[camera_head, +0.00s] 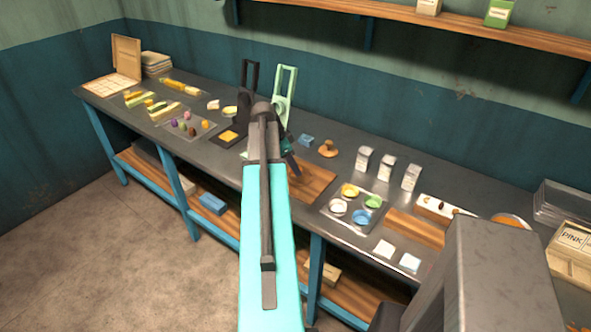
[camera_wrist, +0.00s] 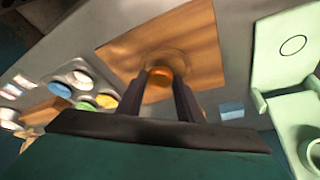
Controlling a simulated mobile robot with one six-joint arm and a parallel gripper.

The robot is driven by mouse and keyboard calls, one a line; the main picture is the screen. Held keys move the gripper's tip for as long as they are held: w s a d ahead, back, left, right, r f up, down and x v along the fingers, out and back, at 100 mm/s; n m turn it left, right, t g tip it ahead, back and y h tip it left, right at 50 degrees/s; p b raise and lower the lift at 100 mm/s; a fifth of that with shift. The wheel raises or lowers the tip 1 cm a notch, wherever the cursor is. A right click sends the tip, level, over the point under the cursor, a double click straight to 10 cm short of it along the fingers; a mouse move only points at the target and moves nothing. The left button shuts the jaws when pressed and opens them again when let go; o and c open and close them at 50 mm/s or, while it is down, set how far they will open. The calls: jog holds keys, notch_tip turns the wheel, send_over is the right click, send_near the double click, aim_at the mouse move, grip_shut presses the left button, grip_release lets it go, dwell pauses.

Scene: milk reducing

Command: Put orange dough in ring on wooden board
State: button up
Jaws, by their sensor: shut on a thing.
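The wooden board (camera_wrist: 205,45) lies on the counter below my gripper in the wrist view; it also shows in the head view (camera_head: 318,180). A pale tan ring (camera_wrist: 166,57) is on the board, partly hidden by my fingers. My gripper (camera_wrist: 163,85) points down at the ring, with its two dark fingers on either side of the orange dough (camera_wrist: 160,76). It is shut on the dough. The dough appears within the ring's outline; I cannot tell whether it touches the board. In the head view my arm hides the dough and ring.
A pale green press (camera_wrist: 283,55) and a blue block (camera_wrist: 232,110) stand beside the board. A tray of coloured bowls (camera_head: 334,223) is on its other side. A small wooden stamp (camera_head: 327,147) stands behind. A tray of coloured lumps (camera_head: 172,136) lies further left.

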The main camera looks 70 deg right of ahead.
jog(key=shift+s+d+f, duration=0.1)
jog(key=shift+s+d, duration=0.05)
jog(key=shift+d, duration=0.45)
jog(key=shift+s+d, duration=0.15)
jog(key=shift+d, duration=0.4)
jog(key=shift+p, duration=0.3)
jog(key=shift+f+p, duration=0.85)
jog(key=shift+f, duration=0.95)
jog(key=shift+f, duration=0.1)
jog(key=o, duration=1.1)
jog(key=shift+w+r, duration=0.1)
jog(key=shift+r, duration=0.15)
